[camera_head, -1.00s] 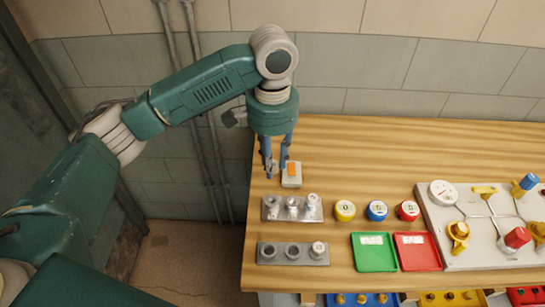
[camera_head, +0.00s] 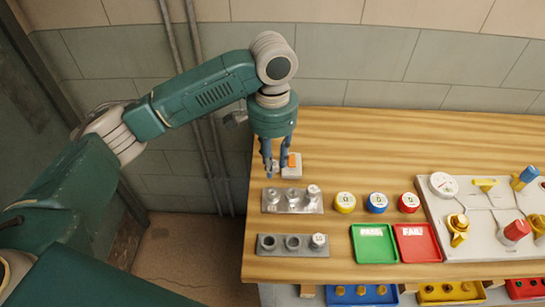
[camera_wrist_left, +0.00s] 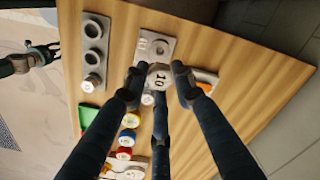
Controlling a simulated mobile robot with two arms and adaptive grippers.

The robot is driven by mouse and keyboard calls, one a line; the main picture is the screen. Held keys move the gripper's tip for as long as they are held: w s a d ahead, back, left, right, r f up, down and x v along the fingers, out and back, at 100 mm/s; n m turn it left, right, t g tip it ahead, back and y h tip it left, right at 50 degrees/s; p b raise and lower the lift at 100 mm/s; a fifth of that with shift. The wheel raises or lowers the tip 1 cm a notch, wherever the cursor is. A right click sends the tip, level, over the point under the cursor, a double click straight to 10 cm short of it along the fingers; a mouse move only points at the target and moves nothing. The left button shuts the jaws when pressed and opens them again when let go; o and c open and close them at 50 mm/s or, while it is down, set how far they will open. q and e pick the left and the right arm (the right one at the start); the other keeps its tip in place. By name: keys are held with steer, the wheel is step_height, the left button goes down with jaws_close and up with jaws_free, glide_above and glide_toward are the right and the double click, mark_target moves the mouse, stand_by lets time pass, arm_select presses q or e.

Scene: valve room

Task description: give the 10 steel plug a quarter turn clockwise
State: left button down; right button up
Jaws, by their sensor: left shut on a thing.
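My left gripper (camera_head: 276,168) hangs over the left end of the bench, just behind the rear steel rack (camera_head: 302,208). In the left wrist view its fingers are shut on a steel plug marked 10 (camera_wrist_left: 160,77). The plug's marked face points at the camera, and its underside is hidden. The rear rack also shows below the plug in the wrist view (camera_wrist_left: 160,30). My right gripper (camera_wrist_left: 42,56) shows small at the left of the wrist view; its jaw state is unclear.
A pale block with an orange top (camera_head: 292,165) stands close beside the left fingers. A front rack (camera_head: 280,251), coloured caps (camera_head: 376,202), a green tray (camera_head: 375,258), a red tray (camera_head: 418,258) and a valve board (camera_head: 480,258) line the bench. The bench behind is clear.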

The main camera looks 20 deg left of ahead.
arm_select(q)
steer(key=shift+f, duration=2.5)
steer(key=shift+f, duration=0.25)
steer(key=shift+r+n+p, duration=0.2)
steer(key=shift+n+p, duration=0.1)
steer(key=shift+p, duration=0.1)
steer(key=n+p, duration=0.4)
steer(key=p, duration=0.2)
steer(key=n+p, duration=0.3)
steer(key=p, duration=0.1)
steer(key=shift+n+p, duration=0.5)
steer(key=shift+p, duration=0.1)
steer(key=shift+f, duration=0.15)
steer(key=shift+f, duration=0.4)
